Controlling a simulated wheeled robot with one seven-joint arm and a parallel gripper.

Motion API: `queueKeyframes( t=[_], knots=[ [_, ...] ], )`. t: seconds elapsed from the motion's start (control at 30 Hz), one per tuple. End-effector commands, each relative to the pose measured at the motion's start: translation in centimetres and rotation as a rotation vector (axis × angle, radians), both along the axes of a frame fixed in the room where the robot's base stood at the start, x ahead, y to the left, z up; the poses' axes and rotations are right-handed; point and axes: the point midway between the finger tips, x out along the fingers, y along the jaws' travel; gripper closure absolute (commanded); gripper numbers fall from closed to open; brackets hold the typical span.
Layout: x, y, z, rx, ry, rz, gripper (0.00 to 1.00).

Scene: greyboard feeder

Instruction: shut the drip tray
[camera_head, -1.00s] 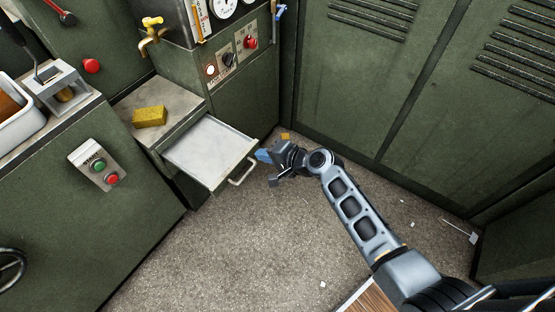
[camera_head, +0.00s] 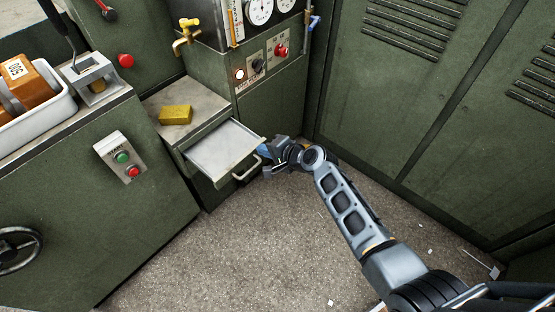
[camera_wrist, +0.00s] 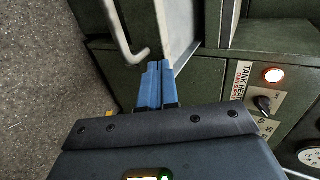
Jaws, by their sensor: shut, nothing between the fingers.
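The drip tray (camera_head: 222,146) is a shallow light-grey drawer, partly pulled out of the green cabinet, with a bar handle (camera_head: 246,171) on its front. My gripper (camera_head: 264,150) is shut and empty, at the right end of the tray's front. In the wrist view, the blue fingertips (camera_wrist: 160,70) are together at the tray's front edge, beside one end of the handle (camera_wrist: 122,35). They look to be against the front, but contact is not certain. The tray (camera_wrist: 178,25) shows there only in part.
A yellow sponge-like block (camera_head: 176,115) lies on the ledge beside the tray. A control panel (camera_head: 262,67) with a lit lamp and knobs is behind it. Green lockers (camera_head: 390,100) stand to the right. The floor (camera_head: 240,240) in front is mostly clear.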

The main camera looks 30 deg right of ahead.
Motion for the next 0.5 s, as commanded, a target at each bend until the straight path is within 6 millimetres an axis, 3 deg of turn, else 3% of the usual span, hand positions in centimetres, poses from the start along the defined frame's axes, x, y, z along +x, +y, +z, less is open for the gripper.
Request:
queueKeyframes(
  t=[0.03,0.2,0.5],
  knots=[
    [1.7,0.6,-0.2,-0.001,-0.005,0.004,1.0],
    [6.3,2.1,-0.4,-0.001,-0.003,0.002,1.0],
    [12.0,3.9,-0.4,0.001,-0.001,0.001,1.0]
  ],
)
